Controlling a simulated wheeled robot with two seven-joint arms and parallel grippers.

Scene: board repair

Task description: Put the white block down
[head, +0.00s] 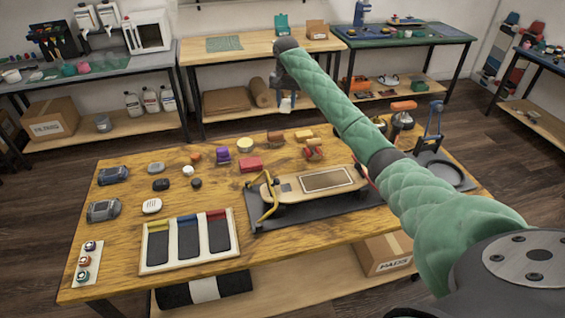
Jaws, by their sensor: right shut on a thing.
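My right arm comes in from the lower right and reaches over the wooden worktable (110,235) toward the back. Its right gripper (287,106) hangs down at the far end, beyond the table's back edge and in front of the rear bench. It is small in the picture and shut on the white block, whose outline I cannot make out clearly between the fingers. My left gripper is not in view.
A white tray (148,263) with dark strips is at the front. Several small parts lie toward the back left. A rear bench (258,48) stands behind, with rolls on its lower shelf.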

